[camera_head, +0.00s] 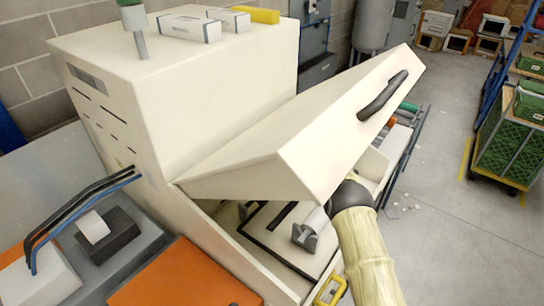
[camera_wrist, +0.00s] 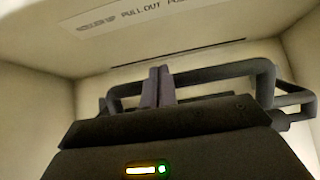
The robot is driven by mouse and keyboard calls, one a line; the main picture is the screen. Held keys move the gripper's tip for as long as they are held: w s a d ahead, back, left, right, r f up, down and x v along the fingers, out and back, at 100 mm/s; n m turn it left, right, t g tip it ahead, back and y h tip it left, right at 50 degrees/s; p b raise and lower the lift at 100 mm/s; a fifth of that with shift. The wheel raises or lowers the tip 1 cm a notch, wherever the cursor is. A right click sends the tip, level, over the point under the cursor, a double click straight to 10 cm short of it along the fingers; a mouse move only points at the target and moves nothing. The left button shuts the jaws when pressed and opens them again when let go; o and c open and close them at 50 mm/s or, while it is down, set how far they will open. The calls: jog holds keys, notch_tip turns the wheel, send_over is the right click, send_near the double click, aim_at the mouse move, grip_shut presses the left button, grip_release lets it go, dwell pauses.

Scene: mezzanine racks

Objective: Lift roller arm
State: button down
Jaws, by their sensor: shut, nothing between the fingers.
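A cream machine (camera_head: 165,110) stands with its lid (camera_head: 295,140) tilted up, showing a black handle (camera_head: 382,95). My arm reaches under the lid from the lower right, and the lid hides my gripper in the head view. In the wrist view my gripper (camera_wrist: 158,74) has its two fingers together, with nothing between them. A black bent bar (camera_wrist: 205,73) shows just behind and beside the fingers; I cannot tell if they touch or if it is the roller arm. In the open bay a grey bracket (camera_head: 304,237) sits by a pale cylinder (camera_head: 318,219).
A pale inner panel with a printed label (camera_wrist: 145,12) is above the fingers. An orange panel (camera_head: 185,280) and cables (camera_head: 75,210) lie at left. A yellow-framed part (camera_head: 330,290) is near my arm. Floor at right is mostly clear, with green crates (camera_head: 510,145) beyond.

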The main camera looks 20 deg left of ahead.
jog(key=b+v, duration=0.4)
jog(key=v, duration=0.3)
jog(key=shift+d, duration=0.2)
dwell(0.4)
